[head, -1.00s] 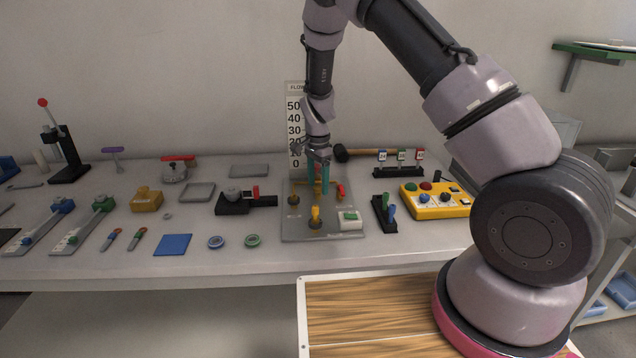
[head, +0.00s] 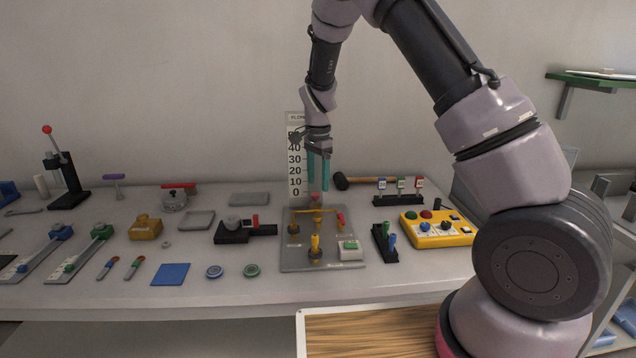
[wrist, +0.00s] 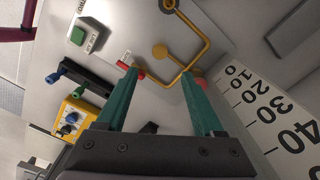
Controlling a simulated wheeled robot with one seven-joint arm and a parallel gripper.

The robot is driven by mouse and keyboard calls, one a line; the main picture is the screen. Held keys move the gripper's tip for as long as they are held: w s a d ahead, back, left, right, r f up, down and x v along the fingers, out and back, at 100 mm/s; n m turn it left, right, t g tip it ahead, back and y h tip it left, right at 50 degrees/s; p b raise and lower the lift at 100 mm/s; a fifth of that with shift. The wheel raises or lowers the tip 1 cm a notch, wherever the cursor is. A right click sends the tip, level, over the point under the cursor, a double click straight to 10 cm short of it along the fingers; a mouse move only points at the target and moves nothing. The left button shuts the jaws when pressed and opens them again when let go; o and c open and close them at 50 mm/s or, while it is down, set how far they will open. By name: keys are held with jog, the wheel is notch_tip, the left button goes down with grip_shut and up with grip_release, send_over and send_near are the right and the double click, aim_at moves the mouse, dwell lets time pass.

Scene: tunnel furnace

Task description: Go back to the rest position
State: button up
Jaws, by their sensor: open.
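My gripper (head: 318,172) has two teal fingers, open and empty. In the head view it hangs pointing down above the grey valve panel (head: 291,262), in front of the white flow scale (head: 295,178). In the wrist view the fingers (wrist: 156,98) are spread apart, with the panel's yellow pipe (wrist: 205,52) and red parts beyond them. Neither finger appears to touch anything. The panel also carries a yellow-handled valve (head: 315,244) and a white box with a green button (head: 350,249).
A yellow control box (head: 437,230), a black stand with blue and green levers (head: 384,240) and a mallet (head: 342,181) are right of the panel. A black clamp fixture (head: 232,233) stands left. A tall black lever stand (head: 68,180) is farther left. Space above the bench is free.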

jog(key=s+d+r+n+t+y, duration=0.1)
jog(key=s+d+r, duration=0.25)
jog(key=r, duration=0.35)
jog(key=s+d+r+n+t+y, duration=0.1)
jog(key=s+d+r, duration=0.25)
jog(key=r, duration=0.35)
jog(key=s+d+r+n+t+y, duration=0.1)
jog(key=s+d+r, duration=0.25)
jog(key=r, duration=0.45)
jog(key=s+d+r+n+t, duration=0.2)
jog(key=s+d+r, duration=0.1)
jog(key=s, duration=0.6)
jog(key=s+d+r+n+t+h, duration=0.1)
jog(key=s+d+r+n+t, duration=0.1)
jog(key=s, duration=0.7)
jog(key=shift+d+r, duration=0.85)
jog(key=shift+d, duration=0.1)
